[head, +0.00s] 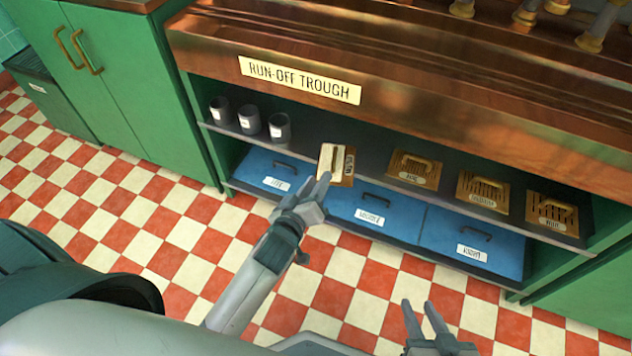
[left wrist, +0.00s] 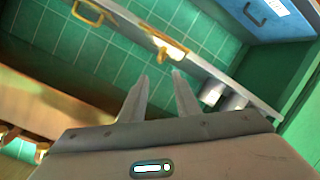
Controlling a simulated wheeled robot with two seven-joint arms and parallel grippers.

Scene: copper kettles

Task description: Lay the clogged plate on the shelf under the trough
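A brass plate (head: 329,184) with a pale handle and a small dark label lies at the front edge of the shelf (head: 310,150) under the run-off trough (head: 200,42), turned differently from the other plates. I cannot tell from its face whether it is clogged. My left gripper (head: 318,181) is right in front of it, fingers apart and empty. In the left wrist view the plate (left wrist: 168,45) shows just beyond the open fingertips (left wrist: 156,80), apart from them. My right gripper (head: 419,304) is open and empty, low over the floor.
Three slotted plates with handles lie to the right on the shelf: one (head: 415,181), one (head: 467,200) and one (head: 545,222). Several grey cups (head: 279,129) stand at the shelf's left. Blue drawers (head: 345,198) sit below. A green cupboard (head: 120,85) is at left.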

